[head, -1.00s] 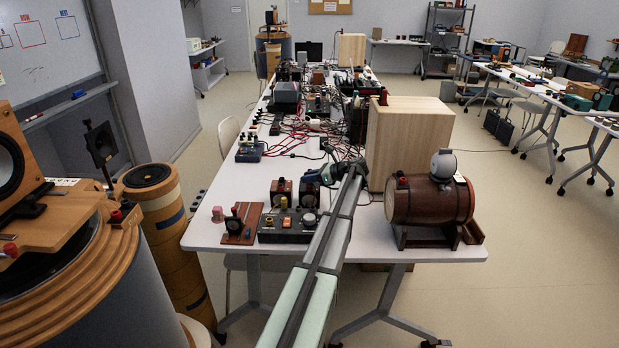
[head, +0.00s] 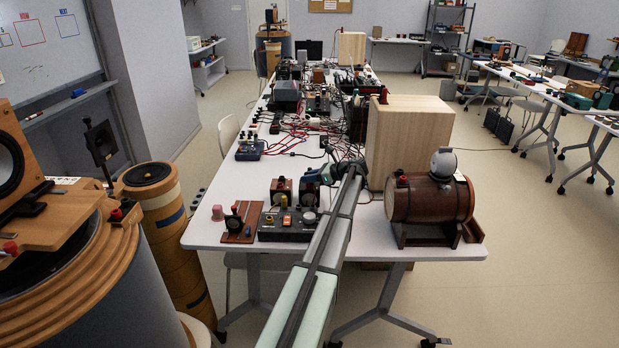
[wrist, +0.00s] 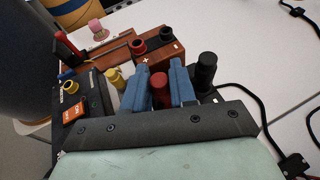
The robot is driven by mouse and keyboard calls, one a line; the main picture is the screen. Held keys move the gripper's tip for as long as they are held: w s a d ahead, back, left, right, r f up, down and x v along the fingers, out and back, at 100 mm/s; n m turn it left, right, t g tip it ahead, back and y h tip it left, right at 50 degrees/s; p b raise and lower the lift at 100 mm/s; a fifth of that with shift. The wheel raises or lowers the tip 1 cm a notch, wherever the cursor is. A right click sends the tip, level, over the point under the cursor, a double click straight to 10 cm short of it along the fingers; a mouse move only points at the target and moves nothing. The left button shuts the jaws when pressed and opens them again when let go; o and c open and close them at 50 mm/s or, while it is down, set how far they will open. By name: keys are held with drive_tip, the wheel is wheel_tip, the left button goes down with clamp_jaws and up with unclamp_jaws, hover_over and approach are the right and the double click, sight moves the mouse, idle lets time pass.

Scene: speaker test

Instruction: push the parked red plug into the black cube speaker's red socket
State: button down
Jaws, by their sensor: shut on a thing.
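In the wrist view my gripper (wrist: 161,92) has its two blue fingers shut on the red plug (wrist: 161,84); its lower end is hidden. Just beyond the fingers is a reddish-brown wooden box with a red socket (wrist: 138,47) beside a plus mark and a black socket (wrist: 165,34) beside a minus mark.
A black plug (wrist: 206,72) stands right of the fingers and a yellow one (wrist: 115,80) left of them. The black control box (head: 270,232) lies left of my arm. A brown barrel (head: 425,200) and a tall wooden box (head: 400,145) stand to its right.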

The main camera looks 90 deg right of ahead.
drive_tip(key=c, duration=0.8)
unclamp_jaws()
drive_tip(key=shift+r, duration=3.7)
